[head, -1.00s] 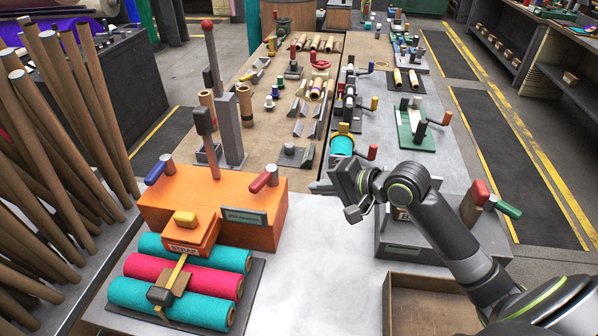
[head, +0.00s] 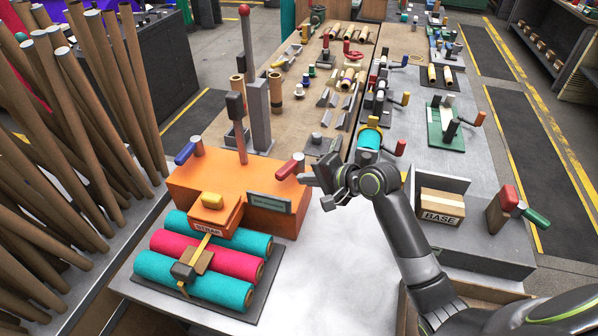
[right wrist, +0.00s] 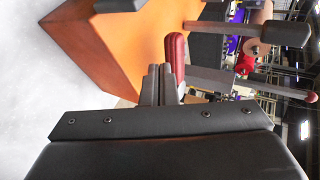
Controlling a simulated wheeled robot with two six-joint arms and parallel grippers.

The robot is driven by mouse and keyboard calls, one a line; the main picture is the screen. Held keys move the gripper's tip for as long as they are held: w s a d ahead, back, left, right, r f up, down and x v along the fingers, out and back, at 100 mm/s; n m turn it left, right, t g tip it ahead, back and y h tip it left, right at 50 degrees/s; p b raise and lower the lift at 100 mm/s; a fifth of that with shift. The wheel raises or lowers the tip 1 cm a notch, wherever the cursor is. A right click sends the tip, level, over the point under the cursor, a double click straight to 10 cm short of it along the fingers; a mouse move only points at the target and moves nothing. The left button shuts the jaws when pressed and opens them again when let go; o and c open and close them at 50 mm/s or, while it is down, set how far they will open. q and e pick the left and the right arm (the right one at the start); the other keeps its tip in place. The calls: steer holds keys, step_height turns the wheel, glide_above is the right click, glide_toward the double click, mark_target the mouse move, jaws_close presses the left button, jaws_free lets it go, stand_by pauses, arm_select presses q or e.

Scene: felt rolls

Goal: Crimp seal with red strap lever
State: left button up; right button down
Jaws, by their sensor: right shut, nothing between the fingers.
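The orange strap machine (head: 215,183) stands on the table with a blue lever (head: 188,150) at its left and the red strap lever (head: 287,168) at its right. The red lever appears tilted up to the right. In front, two teal rolls and one pink roll (head: 178,243) lie bound by a yellow strap with a grey and brown seal piece (head: 191,264) on it. My right gripper (head: 308,178) is shut and empty, its fingertips close beside the red lever. In the right wrist view the lever (right wrist: 177,52) shows just beyond the fingers (right wrist: 158,82); contact cannot be told. My left gripper is out of view.
A grey station with a BASE box (head: 441,208) stands right of my arm. Brown tubes (head: 95,110) crowd the left. The white tabletop (head: 330,255) in front is clear.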

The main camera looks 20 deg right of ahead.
mark_target(290, 171)
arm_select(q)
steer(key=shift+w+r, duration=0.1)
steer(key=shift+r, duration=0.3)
arm_select(e)
steer(key=shift+w+a, duration=0.75)
steer(key=shift+w, duration=0.3)
